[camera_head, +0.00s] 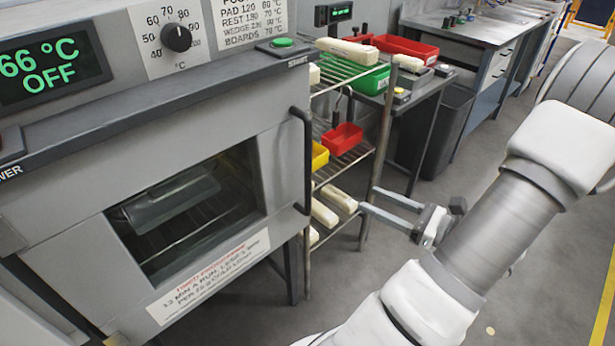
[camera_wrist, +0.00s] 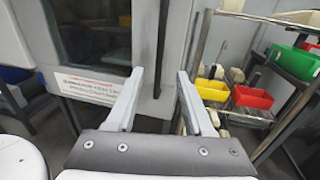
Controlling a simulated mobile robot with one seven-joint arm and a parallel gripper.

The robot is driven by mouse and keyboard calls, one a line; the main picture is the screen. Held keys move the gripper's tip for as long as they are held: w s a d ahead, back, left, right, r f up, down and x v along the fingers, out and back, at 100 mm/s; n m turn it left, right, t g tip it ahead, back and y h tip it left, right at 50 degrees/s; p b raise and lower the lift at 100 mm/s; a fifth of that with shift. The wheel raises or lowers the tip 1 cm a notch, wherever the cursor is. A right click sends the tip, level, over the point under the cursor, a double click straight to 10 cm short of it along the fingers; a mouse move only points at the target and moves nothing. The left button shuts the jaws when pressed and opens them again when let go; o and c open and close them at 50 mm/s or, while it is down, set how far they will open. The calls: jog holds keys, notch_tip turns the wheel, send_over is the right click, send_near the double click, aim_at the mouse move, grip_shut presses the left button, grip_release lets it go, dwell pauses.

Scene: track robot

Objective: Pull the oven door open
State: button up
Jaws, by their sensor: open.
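The grey oven door (camera_head: 275,190) is shut, with a dark window and a label below it. Its dark vertical handle (camera_head: 305,160) is on the door's right side. My gripper (camera_head: 367,200) is open and empty, to the right of the handle and apart from it, fingers pointing left toward the oven. In the wrist view, the handle (camera_wrist: 161,55) stands upright beyond my gripper (camera_wrist: 161,74) and lines up with the gap between the fingertips. The door (camera_wrist: 110,88) fills the left of that view. Nothing is between the fingers.
A wire rack (camera_head: 345,160) with pale blocks and red, yellow and green bins stands just right of the oven, close behind my fingers. The oven display (camera_head: 50,68) reads 66 °C OFF. A dark bin (camera_head: 447,130) and workbenches stand farther back. Grey floor is clear in front.

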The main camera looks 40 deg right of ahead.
aim_at(311, 172)
jog(key=b+x, duration=0.2)
jog(key=x, duration=1.5)
jog(key=shift+w+f+b, duration=0.1)
jog(key=shift+w+b, duration=0.1)
jog(key=shift+b, duration=0.15)
grip_shut()
dwell(0.5)
